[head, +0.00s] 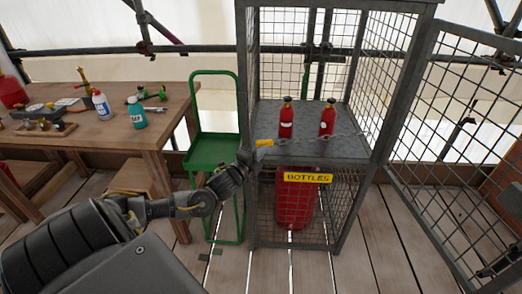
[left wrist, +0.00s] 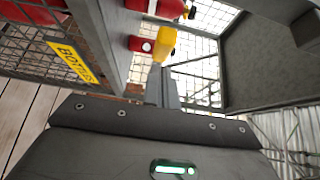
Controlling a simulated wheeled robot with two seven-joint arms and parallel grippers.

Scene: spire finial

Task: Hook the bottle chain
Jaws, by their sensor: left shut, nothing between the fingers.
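A grey mesh cage (head: 242,95) stands in the middle of the head view, with a shelf (head: 345,150) inside. Two red bottles, a left one (head: 286,122) and a right one (head: 327,121), stand upright on the shelf. A thin chain (head: 318,139) crosses in front of them. A yellow piece (head: 264,142) is at its left end by the left front post; it also shows in the left wrist view (left wrist: 166,42). My left gripper (head: 247,156) is shut and empty, its fingers (left wrist: 160,82) just short of the yellow piece. Whether they touch is unclear. My right gripper is out of view.
The cage's mesh door (head: 455,130) is swung open at the right. A larger red cylinder (head: 296,208) stands below the shelf behind the yellow BOTTLES sign (head: 308,177). A green trolley (head: 205,152) and a wooden workbench (head: 150,112) are at the left.

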